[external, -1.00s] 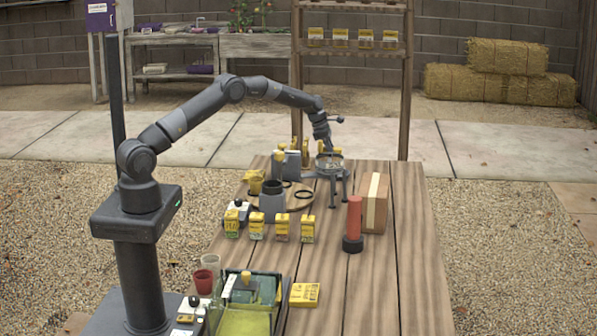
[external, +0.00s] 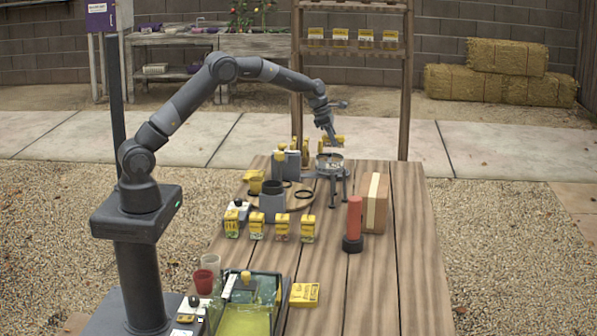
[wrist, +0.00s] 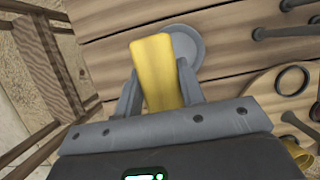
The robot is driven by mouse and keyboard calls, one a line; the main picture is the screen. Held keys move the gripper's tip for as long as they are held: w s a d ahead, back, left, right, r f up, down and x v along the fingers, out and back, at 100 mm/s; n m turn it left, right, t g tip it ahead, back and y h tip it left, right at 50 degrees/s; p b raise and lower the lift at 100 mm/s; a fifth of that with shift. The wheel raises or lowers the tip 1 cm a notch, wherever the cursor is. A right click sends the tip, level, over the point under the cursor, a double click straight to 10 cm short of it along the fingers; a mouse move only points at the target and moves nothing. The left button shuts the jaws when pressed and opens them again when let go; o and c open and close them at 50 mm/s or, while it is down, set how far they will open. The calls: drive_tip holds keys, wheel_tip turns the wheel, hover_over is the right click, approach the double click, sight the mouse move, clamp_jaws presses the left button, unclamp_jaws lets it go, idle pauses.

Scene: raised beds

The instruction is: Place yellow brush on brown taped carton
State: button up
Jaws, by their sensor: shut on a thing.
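The yellow brush (wrist: 155,70) is between the two fingers of my gripper (wrist: 158,85) in the wrist view, which is shut on it. In the external view my gripper (external: 331,141) is above the far end of the table, over the round pan on the tripod stand; the brush is only a small yellow patch there. The brown taped carton (external: 377,190) stands upright on the table, to the right of and nearer than my gripper, with a pale tape strip down its side. Its top looks bare.
A red cylinder on a black base (external: 354,222) stands just left of the carton. The tripod stand (external: 333,185) is behind it. The table's right side is clear.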

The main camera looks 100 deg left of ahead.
wheel_tip(320, 180, up, 18)
drive_tip(key=w+d+m+h, duration=0.15)
drive_tip(key=w+d, duration=0.25)
drive_tip(key=d, duration=1.9)
drive_tip(key=w+d+m, duration=0.3)
drive_tip(key=d, duration=2)
approach(370, 181)
drive_tip(key=shift+w+d+f, duration=0.15)
drive_tip(key=shift+w+d, duration=0.25)
drive_tip(key=shift+w, duration=0.05)
drive_tip(key=shift+w+d+f, duration=0.2)
drive_tip(key=shift+w+d, duration=0.2)
drive_tip(key=shift+d, duration=0.05)
drive_tip(key=shift+w+a+f, duration=0.2)
drive_tip(key=shift+a+f, duration=0.1)
drive_tip(key=shift+a, duration=0.1)
drive_tip(key=shift+f, duration=1.95)
